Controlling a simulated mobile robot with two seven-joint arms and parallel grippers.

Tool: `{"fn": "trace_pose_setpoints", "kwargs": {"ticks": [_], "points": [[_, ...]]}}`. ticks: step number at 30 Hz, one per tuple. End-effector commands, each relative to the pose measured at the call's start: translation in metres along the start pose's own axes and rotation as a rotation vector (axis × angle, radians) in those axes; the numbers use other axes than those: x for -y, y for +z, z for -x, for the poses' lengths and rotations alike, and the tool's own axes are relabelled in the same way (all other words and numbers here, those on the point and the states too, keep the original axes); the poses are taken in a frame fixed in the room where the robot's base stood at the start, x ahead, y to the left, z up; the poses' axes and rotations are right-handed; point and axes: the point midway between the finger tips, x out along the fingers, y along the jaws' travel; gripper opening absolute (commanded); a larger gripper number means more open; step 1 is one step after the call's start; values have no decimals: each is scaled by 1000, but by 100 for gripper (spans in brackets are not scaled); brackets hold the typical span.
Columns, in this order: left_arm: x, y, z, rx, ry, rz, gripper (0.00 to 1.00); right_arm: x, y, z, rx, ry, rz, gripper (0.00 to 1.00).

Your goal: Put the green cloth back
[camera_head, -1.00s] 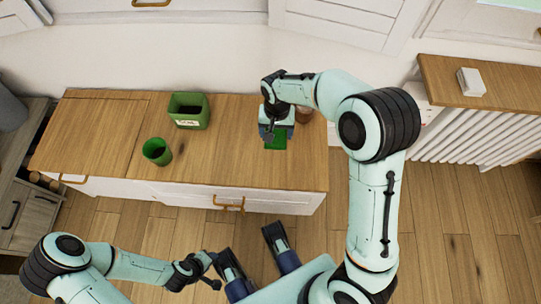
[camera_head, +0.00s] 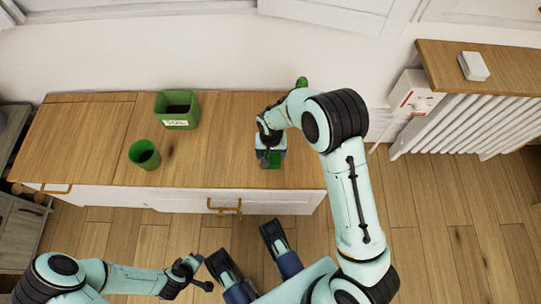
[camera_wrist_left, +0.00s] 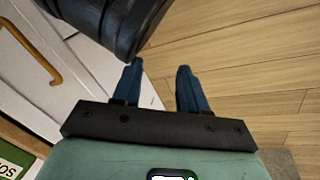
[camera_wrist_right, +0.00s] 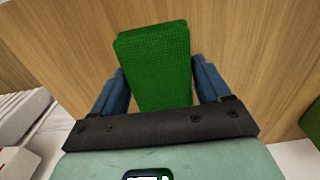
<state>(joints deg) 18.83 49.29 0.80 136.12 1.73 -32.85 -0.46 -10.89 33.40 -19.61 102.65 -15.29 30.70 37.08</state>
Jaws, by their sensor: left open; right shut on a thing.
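The green cloth (camera_head: 271,160) is at the right part of the wooden cabinet top, near its front edge. My right gripper (camera_head: 269,152) is shut on it. In the right wrist view the folded, woven cloth (camera_wrist_right: 155,65) sits between the two blue fingers (camera_wrist_right: 162,80), over wood; I cannot tell whether it touches the top. My left gripper is open and empty in the left wrist view (camera_wrist_left: 156,85), over the floor in front of the cabinet, well away from the cloth.
On the cabinet top (camera_head: 215,165) stand a labelled green bin (camera_head: 178,110) and a green cup (camera_head: 145,155), left of the cloth. A green rounded thing (camera_head: 302,83) shows behind my right arm. A radiator (camera_head: 465,125) with a wooden shelf is at right. The top's middle is clear.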

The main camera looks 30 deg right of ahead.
Motion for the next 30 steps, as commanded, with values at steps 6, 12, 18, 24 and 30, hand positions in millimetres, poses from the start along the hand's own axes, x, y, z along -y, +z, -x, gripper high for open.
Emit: {"fn": "trace_pose_setpoints", "kwargs": {"ticks": [6,12,18,24,30], "points": [[12,16,-11,51,-22,13,43,0,0,-27,0,0,0,48],[12,15,-10,48,-21,13,43,0,0,-25,0,0,0,48],[14,18,-12,57,-25,15,43,0,0,-29,0,0,0,93],[14,18,-12,56,-25,15,43,0,0,-28,1,1,0,100],[8,11,-6,35,-15,9,43,0,0,-15,-2,-1,0,100]]}}
